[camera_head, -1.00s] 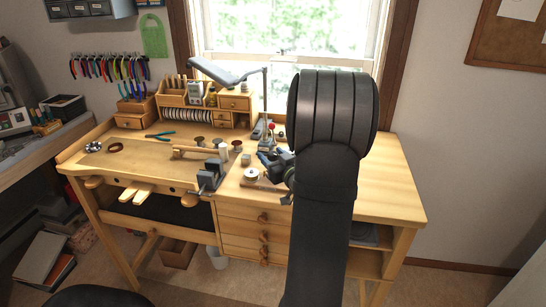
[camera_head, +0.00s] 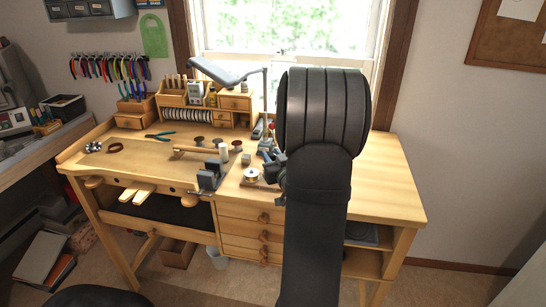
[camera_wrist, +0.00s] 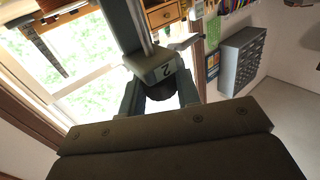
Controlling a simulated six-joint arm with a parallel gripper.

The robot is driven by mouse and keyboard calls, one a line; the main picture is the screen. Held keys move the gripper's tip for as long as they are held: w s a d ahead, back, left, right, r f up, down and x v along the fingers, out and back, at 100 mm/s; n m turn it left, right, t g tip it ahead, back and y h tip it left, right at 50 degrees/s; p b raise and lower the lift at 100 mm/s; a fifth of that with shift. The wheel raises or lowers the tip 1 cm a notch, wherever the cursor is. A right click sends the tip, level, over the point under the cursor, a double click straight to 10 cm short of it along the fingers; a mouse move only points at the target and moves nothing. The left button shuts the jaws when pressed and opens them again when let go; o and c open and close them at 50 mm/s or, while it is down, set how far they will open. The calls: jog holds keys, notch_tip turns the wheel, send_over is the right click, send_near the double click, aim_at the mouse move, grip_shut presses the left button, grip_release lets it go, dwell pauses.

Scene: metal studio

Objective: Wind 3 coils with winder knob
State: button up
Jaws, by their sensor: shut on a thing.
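In the wrist view my gripper (camera_wrist: 160,92) has one finger on each side of a dark round knob (camera_wrist: 161,91) and is shut on it. A grey metal piece (camera_wrist: 154,67) marked "2" lies just beyond the knob and partly covers it. In the head view a small winder with a pale spool (camera_head: 251,175) sits on the bench near its front edge. My dark arm stands in front of the bench and hides part of the winder. The knob cannot be made out in the head view, and the number of turns of wire cannot be read.
The wooden bench (camera_head: 385,180) is clear on the right. A grey vise (camera_head: 209,175) is left of the spool. A wooden bar (camera_head: 195,151) and several small spools lie behind it. A drawer organizer (camera_head: 207,100) and a lamp (camera_head: 225,72) stand at the back.

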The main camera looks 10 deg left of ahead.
jog(key=m+t+h, duration=0.1)
jog(key=m+h, duration=0.1)
jog(key=h, duration=0.1)
jog(key=m+t+h, duration=0.1)
jog(key=m+h, duration=0.1)
jog(key=h, duration=0.1)
jog(key=shift+a+m+t+h, duration=0.1)
jog(key=shift+m+t+h, duration=0.2)
jog(key=shift+t, duration=0.1)
jog(key=m+h, duration=0.2)
jog(key=h, duration=0.1)
jog(key=m+h, duration=0.2)
jog(key=h, duration=0.1)
jog(key=shift+h, duration=0.3)
jog(key=m+g+h, duration=0.1)
jog(key=m+h, duration=0.1)
jog(key=h, duration=0.1)
jog(key=m+g+h, duration=0.2)
jog(key=m+h, duration=0.1)
jog(key=h, duration=0.1)
jog(key=shift+m+g+h, duration=1.9)
jog(key=shift+g+h, duration=0.2)
jog(key=shift+r+g, duration=0.1)
jog(key=shift+g, duration=0.2)
jog(key=o, duration=1)
jog(key=shift+c, duration=0.2)
